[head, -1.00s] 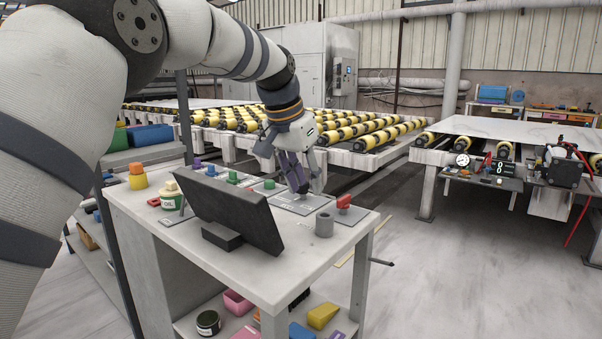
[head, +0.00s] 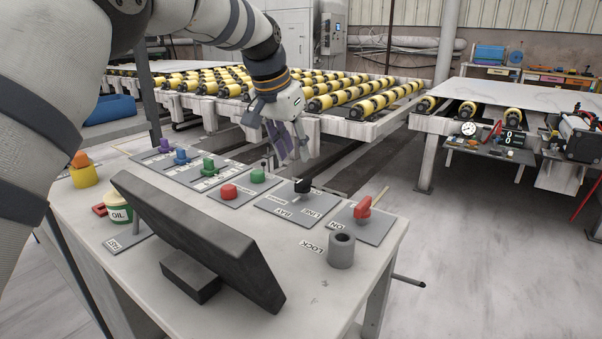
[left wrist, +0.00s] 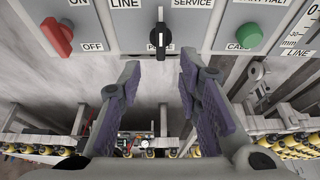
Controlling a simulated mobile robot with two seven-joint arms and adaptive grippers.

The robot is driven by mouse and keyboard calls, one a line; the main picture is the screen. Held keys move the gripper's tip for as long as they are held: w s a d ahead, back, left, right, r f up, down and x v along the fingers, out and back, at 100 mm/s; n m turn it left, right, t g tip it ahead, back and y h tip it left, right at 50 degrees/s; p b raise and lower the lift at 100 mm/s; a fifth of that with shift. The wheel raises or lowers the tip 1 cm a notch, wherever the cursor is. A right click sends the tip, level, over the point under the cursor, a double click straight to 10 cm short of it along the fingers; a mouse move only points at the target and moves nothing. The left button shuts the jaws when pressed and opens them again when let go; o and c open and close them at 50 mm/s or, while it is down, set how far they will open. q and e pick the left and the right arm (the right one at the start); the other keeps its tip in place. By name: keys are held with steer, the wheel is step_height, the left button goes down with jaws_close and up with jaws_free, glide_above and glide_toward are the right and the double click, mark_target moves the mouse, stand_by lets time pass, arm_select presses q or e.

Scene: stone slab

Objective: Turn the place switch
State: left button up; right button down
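The black rotary switch (head: 302,186) sits on a grey plate with BAY and LINE labels on the bench top. In the left wrist view the black switch (left wrist: 160,38) stands between the LINE and SERVICE labels, its handle upright in the picture, with a white mark at the top. It partly covers a label starting with P. My left gripper (head: 287,150) is above and just beyond the switch in the head view, apart from it. The wrist view shows the gripper (left wrist: 158,78) open, its two purple-padded fingers apart with nothing between them. My right gripper is not in view.
A red switch (head: 363,208) marked ON and a grey LOCK cylinder (head: 341,250) stand to the right. Green (head: 257,175) and red (head: 229,191) knobs stand to the left. A dark tilted screen (head: 200,235) stands in front. A roller conveyor (head: 350,128) lies behind.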

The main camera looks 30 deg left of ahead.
mark_target(303, 179)
arm_select(q)
steer(key=x, duration=0.8)
steer(key=shift+w+f+b, duration=0.1)
steer(key=shift+f+b, duration=0.15)
steer(key=shift+b, duration=0.05)
jaws_close()
